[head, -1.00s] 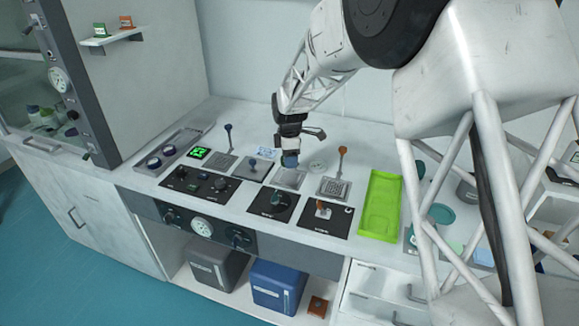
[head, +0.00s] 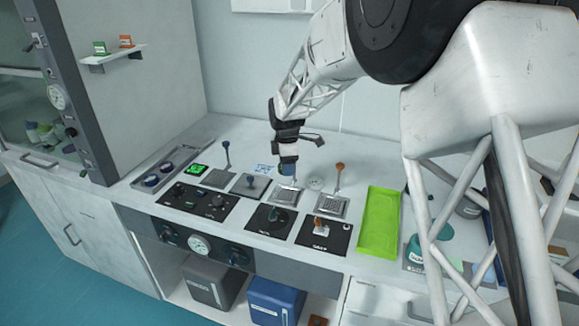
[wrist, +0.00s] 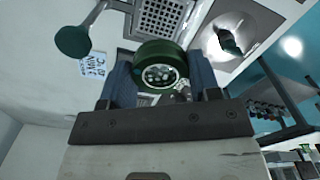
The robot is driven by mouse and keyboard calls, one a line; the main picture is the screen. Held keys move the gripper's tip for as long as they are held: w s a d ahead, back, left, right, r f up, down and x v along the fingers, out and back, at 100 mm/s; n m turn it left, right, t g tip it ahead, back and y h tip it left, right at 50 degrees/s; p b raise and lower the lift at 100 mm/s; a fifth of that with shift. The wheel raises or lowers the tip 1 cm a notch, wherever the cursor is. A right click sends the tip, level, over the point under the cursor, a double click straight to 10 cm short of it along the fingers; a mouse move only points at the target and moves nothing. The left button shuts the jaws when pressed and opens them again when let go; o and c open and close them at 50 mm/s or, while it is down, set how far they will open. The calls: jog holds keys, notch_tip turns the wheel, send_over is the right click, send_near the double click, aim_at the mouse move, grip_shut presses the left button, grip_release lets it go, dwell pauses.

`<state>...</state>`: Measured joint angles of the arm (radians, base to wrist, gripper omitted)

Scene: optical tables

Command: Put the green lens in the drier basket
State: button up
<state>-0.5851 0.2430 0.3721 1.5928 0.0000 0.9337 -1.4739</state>
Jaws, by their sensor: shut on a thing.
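My gripper (wrist: 160,82) is shut on the green lens (wrist: 158,58), a thick dark green ring with a pale, spotted centre, held between the two blue fingers. In the head view my gripper (head: 289,171) hangs above a square metal mesh basket (head: 284,197), one of several such square baskets in a row on the bench. In the wrist view a square mesh basket (wrist: 168,17) shows just beyond the lens, with a green knob (wrist: 72,42) on a stem nearby. The lens is not clear in the head view. Which basket is the drier's, I cannot tell.
An orange-knobbed basket (head: 333,206) stands to the right and a blue-knobbed handle (head: 227,150) to the left. Black panels (head: 272,220) with small parts lie in front. A lime-green tray (head: 380,224) lies further right. A label card (head: 265,169) lies behind.

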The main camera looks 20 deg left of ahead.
jog(key=shift+d, duration=0.1)
jog(key=shift+s+d, duration=0.25)
jog(key=shift+d, duration=0.25)
jog(key=shift+n, duration=0.5)
jog(key=s+d+f, duration=0.1)
jog(key=s+d, duration=0.3)
jog(key=d, duration=0.2)
jog(key=s+d+f, duration=0.2)
jog(key=s+d, duration=0.3)
jog(key=d, duration=0.2)
jog(key=s+d+f, duration=0.1)
jog(key=s+d, duration=0.3)
jog(key=d, duration=0.3)
jog(key=shift+s+f, duration=0.15)
jog(key=shift+s+d+f, duration=0.15)
jog(key=shift+s+d, duration=0.3)
jog(key=shift+d, duration=0.1)
send_over(333, 205)
jog(key=shift+w+f, duration=0.1)
jog(key=shift+f, duration=0.65)
jog(key=shift+f, duration=1.8)
